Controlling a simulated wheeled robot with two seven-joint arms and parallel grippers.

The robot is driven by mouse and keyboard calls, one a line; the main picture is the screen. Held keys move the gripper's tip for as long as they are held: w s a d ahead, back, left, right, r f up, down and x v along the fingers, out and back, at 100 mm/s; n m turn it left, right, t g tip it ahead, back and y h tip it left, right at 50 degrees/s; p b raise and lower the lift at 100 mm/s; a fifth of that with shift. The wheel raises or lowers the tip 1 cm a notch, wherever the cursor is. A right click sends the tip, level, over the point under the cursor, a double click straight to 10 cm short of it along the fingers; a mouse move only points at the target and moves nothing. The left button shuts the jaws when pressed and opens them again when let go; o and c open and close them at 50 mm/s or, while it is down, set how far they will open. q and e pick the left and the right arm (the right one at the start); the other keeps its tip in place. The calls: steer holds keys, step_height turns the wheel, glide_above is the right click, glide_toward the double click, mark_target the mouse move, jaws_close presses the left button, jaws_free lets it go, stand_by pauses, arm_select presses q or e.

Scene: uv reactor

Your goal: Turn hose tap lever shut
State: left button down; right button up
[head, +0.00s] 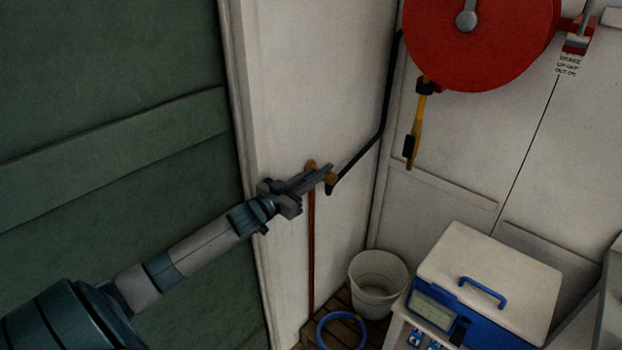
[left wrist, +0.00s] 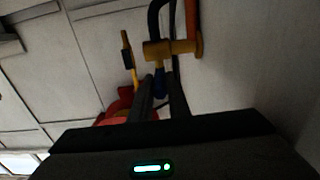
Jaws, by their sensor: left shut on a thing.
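The brass hose tap (head: 330,178) is on the white wall near the corner, at the top of a copper pipe (head: 311,240), with a black hose (head: 365,150) joined to it. My left gripper (head: 322,174) is at the tap, in front of part of it. In the left wrist view the tap body (left wrist: 170,48) lies just beyond the fingertips, and the blue lever (left wrist: 160,82) sits between my two fingers (left wrist: 161,92). The left gripper is shut on the lever. In the head view the fingers hide the lever. My right gripper is not in view.
A red hose reel (head: 480,50) with a hanging yellow nozzle (head: 417,130) is on the right wall. A pale bucket (head: 377,283) and a blue hose ring (head: 341,330) are on the slatted floor. A white and blue box (head: 490,280) stands at lower right.

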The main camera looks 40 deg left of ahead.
arm_select(q)
steer(key=c, duration=1.7)
jaws_free()
steer(key=shift+s+f, duration=0.1)
steer(key=shift+s, duration=0.05)
steer(key=shift+s+a+f+b, duration=0.1)
steer(key=shift+s+b, duration=0.35)
steer(key=shift+s, duration=0.45)
steer(key=shift+s+a+b, duration=0.25)
steer(key=shift+s+b, duration=0.35)
steer(key=shift+s, duration=1.9)
steer(key=shift+s+a+b, duration=0.25)
steer(key=shift+s+b, duration=0.4)
steer(key=shift+s, duration=1.9)
steer(key=shift+s+a+b, duration=0.25)
steer(key=shift+s+b, duration=0.35)
steer(key=shift+s, duration=1.9)
